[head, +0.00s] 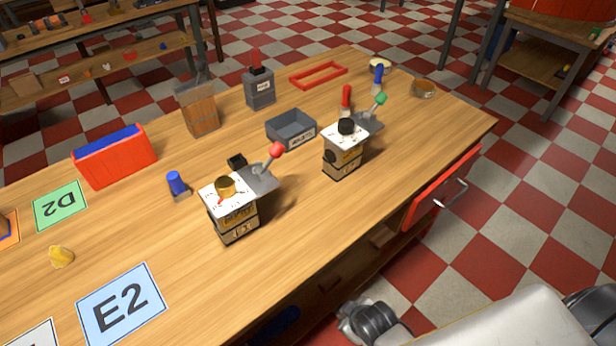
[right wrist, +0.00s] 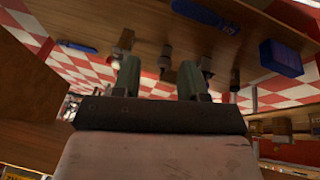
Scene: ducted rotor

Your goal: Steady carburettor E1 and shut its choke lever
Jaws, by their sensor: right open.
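Two boxy carburettor-like units with white tops stand upright on the wooden bench in the head view. The nearer unit (head: 236,218) has a brass cap and a grey side plate with a red-knobbed lever (head: 275,151), which is tilted up. The farther unit (head: 343,155) has a black cap and a green-knobbed lever (head: 379,100), also tilted up. Their small labels are too small to read, so I cannot tell which is E1. My right gripper (right wrist: 160,76) shows in the right wrist view, open and empty, away from both units. My left gripper is not in view.
An E2 card (head: 122,304) and a green D2 card (head: 59,206) lie on the bench (head: 400,190). A red drawer (head: 443,190) juts from the bench front.

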